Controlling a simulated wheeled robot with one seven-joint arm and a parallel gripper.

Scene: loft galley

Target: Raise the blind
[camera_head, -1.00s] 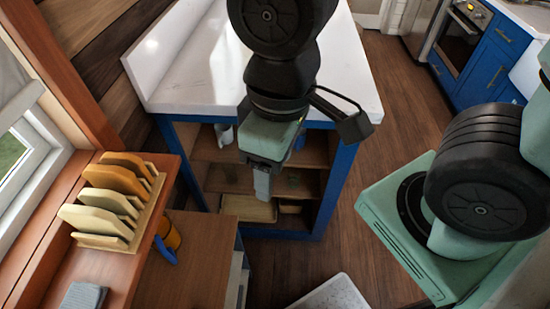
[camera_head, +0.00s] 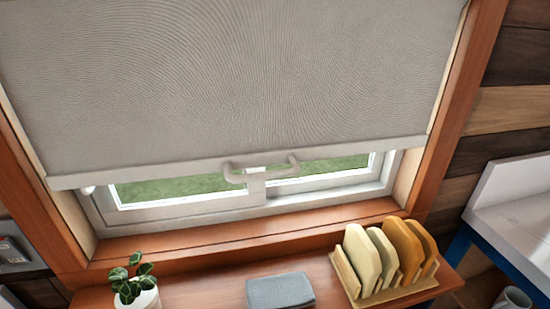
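The blind (camera_head: 230,80) is a light grey fabric roller blind. It covers most of the window and hangs down to a pale bottom bar (camera_head: 150,177). A white pull handle (camera_head: 262,168) is fixed at the middle of that bar. Below the bar a low strip of the white-framed window (camera_head: 190,207) shows, with green grass outside. The blind's top edge is out of view. My gripper is not in the head view now.
A wooden ledge runs under the window. On it stand a potted plant (camera_head: 134,285), a grey folded cloth (camera_head: 280,291) and a wooden rack (camera_head: 395,290) holding several boards. A white counter (camera_head: 515,205) is at the right.

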